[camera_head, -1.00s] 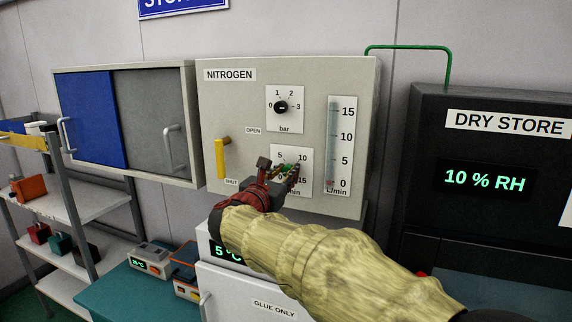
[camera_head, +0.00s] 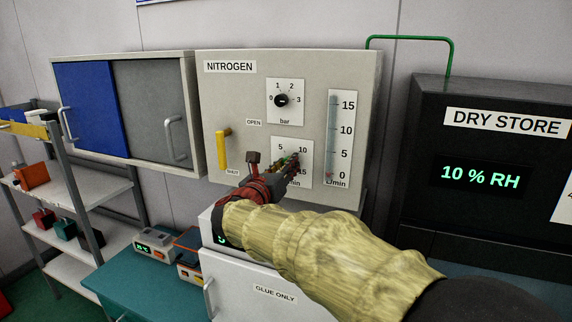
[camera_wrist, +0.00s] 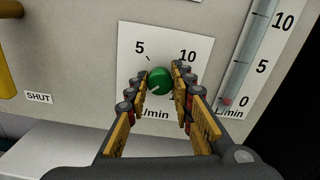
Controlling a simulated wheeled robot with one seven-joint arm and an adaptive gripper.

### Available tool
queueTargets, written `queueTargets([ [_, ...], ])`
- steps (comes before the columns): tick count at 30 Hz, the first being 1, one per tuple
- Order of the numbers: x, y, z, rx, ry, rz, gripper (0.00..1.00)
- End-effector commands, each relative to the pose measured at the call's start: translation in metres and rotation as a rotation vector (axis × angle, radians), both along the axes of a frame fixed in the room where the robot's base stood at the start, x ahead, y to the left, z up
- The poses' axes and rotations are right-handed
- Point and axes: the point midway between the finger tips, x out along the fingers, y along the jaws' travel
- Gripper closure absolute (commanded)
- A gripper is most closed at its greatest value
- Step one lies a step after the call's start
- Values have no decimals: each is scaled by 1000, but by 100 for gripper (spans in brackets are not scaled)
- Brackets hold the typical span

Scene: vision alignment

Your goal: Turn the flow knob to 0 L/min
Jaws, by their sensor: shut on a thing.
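The flow knob (camera_wrist: 160,80) is a green round knob on a white dial plate (camera_wrist: 128,65) marked 5 and 10, with "/min" below. A short pale mark on the knob points to the lower left. My gripper (camera_wrist: 164,76) has its fingers on both sides of the knob and is shut on it. In the head view my gripper (camera_head: 290,163) covers most of the knob and the lower left of the dial, where the 0 is hidden. The flow tube (camera_wrist: 246,60) has a small red float (camera_wrist: 227,101) near its bottom, close to 0.
The nitrogen panel (camera_head: 230,100) also carries a bar dial (camera_head: 281,100) above and a yellow lever (camera_head: 222,150) to the left, between OPEN and SHUT labels. A black dry store (camera_head: 425,140) reading 10 % RH stands to the right.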

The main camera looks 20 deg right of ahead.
Motion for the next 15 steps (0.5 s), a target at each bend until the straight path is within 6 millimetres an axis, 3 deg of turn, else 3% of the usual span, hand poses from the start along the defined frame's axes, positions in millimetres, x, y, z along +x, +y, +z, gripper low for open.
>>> queueTargets([
  [4, 0, 0, -5, 0, 7, 0, 100],
  [5, 0, 0, -5, 0, 7, 0, 75],
  [15, 0, 0, -2, 0, 2, 1, 58],
])
